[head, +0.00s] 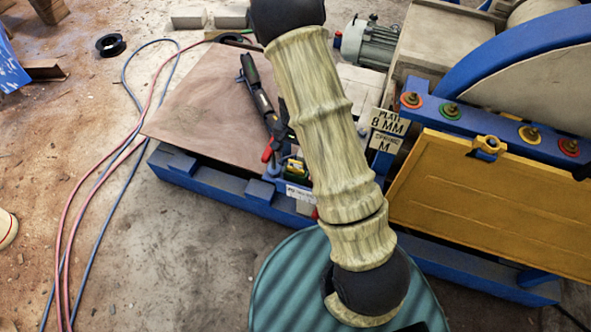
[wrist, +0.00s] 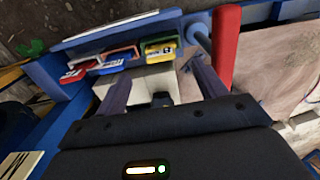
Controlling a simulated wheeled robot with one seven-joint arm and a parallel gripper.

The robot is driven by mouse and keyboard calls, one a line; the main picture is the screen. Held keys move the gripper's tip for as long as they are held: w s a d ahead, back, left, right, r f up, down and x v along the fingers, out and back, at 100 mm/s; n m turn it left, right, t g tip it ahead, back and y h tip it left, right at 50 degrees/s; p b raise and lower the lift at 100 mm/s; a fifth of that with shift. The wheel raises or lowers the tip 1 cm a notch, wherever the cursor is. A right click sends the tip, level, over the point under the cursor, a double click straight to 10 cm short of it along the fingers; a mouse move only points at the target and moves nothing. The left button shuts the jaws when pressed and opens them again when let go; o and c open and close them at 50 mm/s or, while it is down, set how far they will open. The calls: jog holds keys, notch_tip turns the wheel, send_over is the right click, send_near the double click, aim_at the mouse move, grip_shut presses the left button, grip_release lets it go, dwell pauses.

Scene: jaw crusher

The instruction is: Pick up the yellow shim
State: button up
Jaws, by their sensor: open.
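The yellow shim (wrist: 158,51) stands in a small rack with a blue front edge (wrist: 118,29), at the right end of a row of coloured shims. A blue shim (wrist: 113,66) and a red shim (wrist: 74,75) stand left of it. In the wrist view my gripper (wrist: 158,68) is open, with its fingers spread left and right of a gap just short of the yellow shim. Nothing is between the fingers. In the head view the yellow shim (head: 293,168) is a small patch beside my arm, which partly hides the rack.
A red handle (wrist: 225,48) stands close beside my right finger. In the head view a brown plate (head: 200,105) lies left of the rack. Signs (head: 388,123), a yellow panel (head: 490,200) and a motor (head: 370,42) are to the right. Hoses (head: 75,215) run across the floor at left.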

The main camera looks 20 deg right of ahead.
aim_at(295, 162)
jog(key=shift+f, duration=1.35)
jog(key=shift+f, duration=0.15)
jog(key=shift+w+d+f+p, duration=0.1)
jog(key=shift+w+f+p, duration=0.1)
jog(key=shift+f, duration=1.05)
jog(key=shift+w+d+f+p, duration=0.1)
jog(key=shift+f+p, duration=0.1)
jog(key=shift+f, duration=1.05)
grip_shut()
jog(key=shift+r, duration=0.15)
